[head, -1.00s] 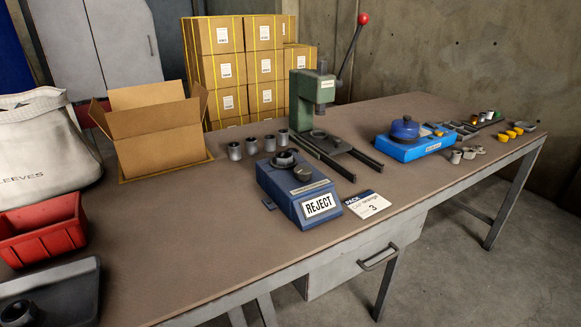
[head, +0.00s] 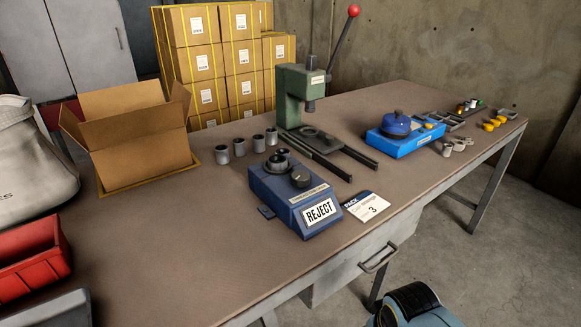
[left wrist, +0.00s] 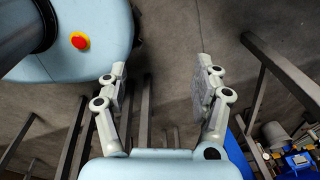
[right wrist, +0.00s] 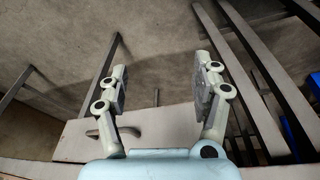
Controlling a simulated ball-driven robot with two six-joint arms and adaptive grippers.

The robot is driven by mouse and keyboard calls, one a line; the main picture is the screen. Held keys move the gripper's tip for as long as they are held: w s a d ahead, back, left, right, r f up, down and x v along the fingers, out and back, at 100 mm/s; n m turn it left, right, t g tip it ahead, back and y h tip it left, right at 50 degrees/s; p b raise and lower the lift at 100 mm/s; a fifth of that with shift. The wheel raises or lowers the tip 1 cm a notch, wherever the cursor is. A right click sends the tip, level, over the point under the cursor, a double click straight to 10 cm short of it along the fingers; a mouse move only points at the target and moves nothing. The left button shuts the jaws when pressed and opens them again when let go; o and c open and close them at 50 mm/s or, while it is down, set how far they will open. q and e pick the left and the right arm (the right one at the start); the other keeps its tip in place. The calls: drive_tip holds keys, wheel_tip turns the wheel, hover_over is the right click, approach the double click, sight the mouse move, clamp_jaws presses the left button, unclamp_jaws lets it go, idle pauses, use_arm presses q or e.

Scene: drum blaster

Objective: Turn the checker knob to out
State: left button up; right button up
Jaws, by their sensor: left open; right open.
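The blue checker (head: 297,200) sits on the bench in the head view, with a white REJECT sign on its front face. Its dark round knob (head: 300,177) is on top, right of a dark ring-shaped seat (head: 279,161) that appears to hold a part. The lettering beside the knob is too small to read. My left gripper (left wrist: 160,78) is open and empty in the left wrist view, above the floor near my base. My right gripper (right wrist: 160,80) is open and empty in the right wrist view, with a drawer front and handle beyond it. Neither gripper touches the checker.
A PACK card (head: 366,206) lies right of the checker. Several grey sleeves (head: 240,147) stand behind it, near an open carton (head: 135,140). A green press (head: 300,95) stands behind, and a blue fixture (head: 405,138) to the right.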

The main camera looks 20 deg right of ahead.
drive_tip(key=w+a+r+t, duration=0.1)
drive_tip(key=w+a+r, duration=0.1)
drive_tip(key=w+r, duration=1.1)
drive_tip(key=p, duration=0.1)
approach(301, 175)
drive_tip(key=shift+m+t, duration=0.3)
drive_tip(key=shift+t, duration=0.1)
drive_tip(key=x, duration=0.3)
drive_tip(key=b+x, duration=0.1)
drive_tip(key=x, duration=0.5)
drive_tip(key=shift+s+f+b, duration=0.25)
drive_tip(key=shift+s+b, duration=0.05)
drive_tip(key=shift+b, duration=0.05)
use_arm(q)
drive_tip(key=shift+w+a+f, duration=0.1)
drive_tip(key=shift+w+a, duration=0.1)
drive_tip(key=shift+w, duration=0.1)
